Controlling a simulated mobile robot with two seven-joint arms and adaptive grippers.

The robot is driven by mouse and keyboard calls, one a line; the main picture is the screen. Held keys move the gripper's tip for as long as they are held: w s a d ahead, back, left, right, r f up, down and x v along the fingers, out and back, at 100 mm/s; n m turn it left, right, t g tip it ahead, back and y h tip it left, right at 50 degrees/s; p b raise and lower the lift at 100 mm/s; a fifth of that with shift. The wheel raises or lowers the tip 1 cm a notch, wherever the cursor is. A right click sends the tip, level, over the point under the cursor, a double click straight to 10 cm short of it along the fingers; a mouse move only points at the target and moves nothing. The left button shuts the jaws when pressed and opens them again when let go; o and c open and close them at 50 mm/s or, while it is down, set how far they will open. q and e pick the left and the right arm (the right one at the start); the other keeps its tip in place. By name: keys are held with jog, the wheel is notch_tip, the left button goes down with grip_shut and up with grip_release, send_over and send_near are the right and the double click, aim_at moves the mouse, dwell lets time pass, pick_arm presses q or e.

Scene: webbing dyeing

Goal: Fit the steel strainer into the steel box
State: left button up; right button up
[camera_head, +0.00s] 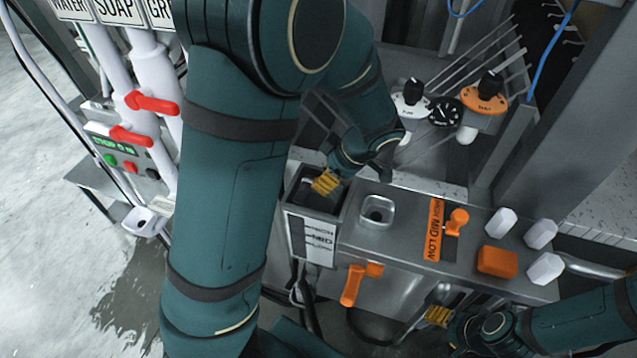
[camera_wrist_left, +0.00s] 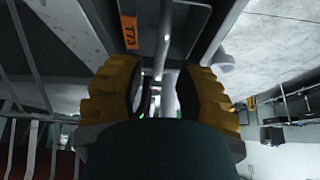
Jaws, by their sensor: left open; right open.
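The steel box (camera_head: 340,217) is open at the top and has a label with HIGH, MID and LOW on its front. My left gripper (camera_head: 325,183), with yellow fingers, is at the mouth of this box. In the left wrist view my left gripper (camera_wrist_left: 165,88) has its fingers apart, with a grey metal bar (camera_wrist_left: 165,45) showing between and beyond them. I cannot tell whether this bar belongs to the strainer. The strainer cannot be made out clearly in either view. My right gripper (camera_head: 437,315) is open and empty at the lower right, beside the counter's front.
A steel counter (camera_head: 400,245) adjoins the box, with a square-rimmed round opening (camera_head: 378,208), an orange lever (camera_head: 455,222) and several white and orange knobs. An orange handle (camera_head: 352,285) sticks out in front. Dye valves (camera_head: 411,98) stand behind. Pipes with red handles (camera_head: 150,103) are at left.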

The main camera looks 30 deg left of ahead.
pick_arm(q)
jog(key=v, duration=0.6)
jog(key=shift+r, duration=0.25)
pick_arm(e)
jog(key=shift+r, duration=0.2)
